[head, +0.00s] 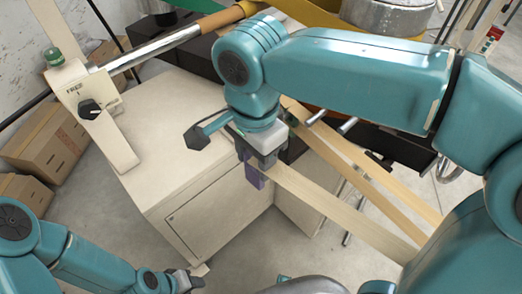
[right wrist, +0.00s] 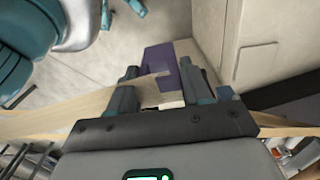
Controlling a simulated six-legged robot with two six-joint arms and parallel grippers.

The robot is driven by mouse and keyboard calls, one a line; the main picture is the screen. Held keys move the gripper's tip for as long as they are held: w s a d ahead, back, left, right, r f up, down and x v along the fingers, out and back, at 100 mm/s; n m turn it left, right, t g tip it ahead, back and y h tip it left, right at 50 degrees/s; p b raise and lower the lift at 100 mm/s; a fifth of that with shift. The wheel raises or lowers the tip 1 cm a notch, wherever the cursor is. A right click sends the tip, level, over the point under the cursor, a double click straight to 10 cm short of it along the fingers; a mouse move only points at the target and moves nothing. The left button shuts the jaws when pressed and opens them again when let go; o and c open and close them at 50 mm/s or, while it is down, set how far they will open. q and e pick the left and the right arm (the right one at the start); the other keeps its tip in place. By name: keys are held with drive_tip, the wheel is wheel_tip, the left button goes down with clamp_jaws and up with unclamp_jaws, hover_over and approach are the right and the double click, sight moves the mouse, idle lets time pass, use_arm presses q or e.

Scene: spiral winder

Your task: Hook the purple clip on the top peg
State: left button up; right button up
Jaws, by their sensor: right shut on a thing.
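The purple clip (head: 254,178) hangs below my right gripper (head: 259,160) in the head view, beside the end of a wooden slat. In the right wrist view the clip (right wrist: 162,60) sits between the fingers of the right gripper (right wrist: 160,88), which is shut on it. The clip has a notched, hook-like shape. Two short metal pegs (head: 348,125) stick out near the wooden slats, to the right of the right gripper; I cannot tell which is the top peg. My left gripper (head: 187,281) is low at the bottom of the head view, apart from the clip; its jaws are unclear.
A cream cabinet (head: 180,150) stands behind and left of the right gripper. Wooden slats (head: 345,213) run diagonally to the lower right. A cream post with a dial (head: 90,108) stands at the left. Cardboard boxes (head: 48,150) lie by the wall. Bare floor shows below the cabinet.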

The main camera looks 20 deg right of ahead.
drive_tip(key=shift+r, duration=0.1)
drive_tip(key=s+a+p, duration=0.1)
drive_tip(key=s+a, duration=0.2)
drive_tip(key=a, duration=0.4)
drive_tip(key=shift+a, duration=0.4)
idle(0.6)
drive_tip(key=shift+s+r, duration=0.1)
idle(0.4)
drive_tip(key=shift+n, duration=0.3)
idle(0.3)
